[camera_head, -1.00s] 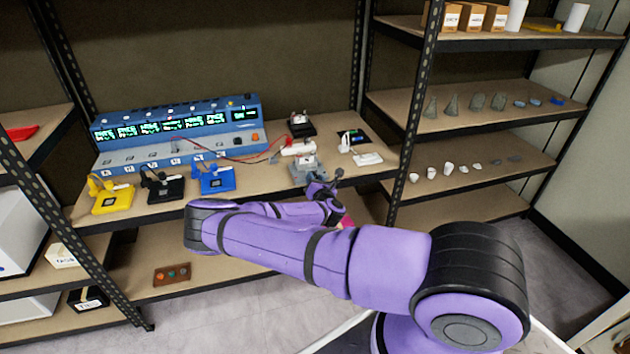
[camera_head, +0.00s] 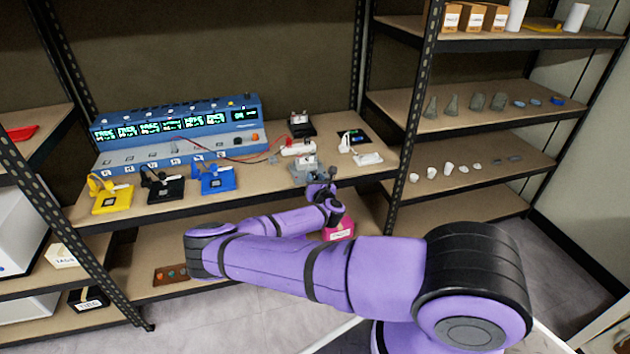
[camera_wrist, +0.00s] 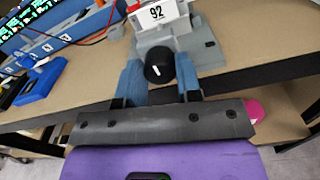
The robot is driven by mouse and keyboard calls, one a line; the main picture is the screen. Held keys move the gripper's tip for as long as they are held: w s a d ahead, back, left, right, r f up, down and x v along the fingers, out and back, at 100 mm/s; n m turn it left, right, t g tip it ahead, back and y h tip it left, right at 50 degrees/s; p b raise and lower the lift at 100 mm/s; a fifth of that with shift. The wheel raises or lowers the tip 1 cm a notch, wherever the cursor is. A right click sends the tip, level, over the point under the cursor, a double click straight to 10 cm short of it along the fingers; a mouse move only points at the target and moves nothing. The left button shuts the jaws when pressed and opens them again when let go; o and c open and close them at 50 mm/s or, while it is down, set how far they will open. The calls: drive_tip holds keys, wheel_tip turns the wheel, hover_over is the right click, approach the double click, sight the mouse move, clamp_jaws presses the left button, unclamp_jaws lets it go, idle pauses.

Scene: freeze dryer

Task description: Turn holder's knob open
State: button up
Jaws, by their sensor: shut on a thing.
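The grey holder (camera_head: 303,173) stands at the front edge of the middle shelf, with a white block labelled 92 (camera_wrist: 157,14) on it in the wrist view. Its round black knob (camera_wrist: 159,68) faces me and has a white mark, which sits slightly tilted. My gripper (camera_wrist: 160,72) has its two blue fingers on either side of the knob, shut on it. In the head view my gripper (camera_head: 320,188) is at the holder's front, and the knob is too small to make out.
A blue instrument (camera_head: 180,135) with several lit displays stands left on the shelf, with wires running right. Yellow (camera_head: 110,203), black (camera_head: 163,190) and blue (camera_head: 216,185) holders stand before it. A pink box (camera_head: 340,230) is below the shelf edge. A post (camera_head: 410,130) rises to the right.

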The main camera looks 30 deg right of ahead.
drive_tip(key=o, duration=0.9)
drive_tip(key=shift+o, duration=0.2)
drive_tip(key=v, duration=1.1)
drive_tip(key=shift+w, duration=0.1)
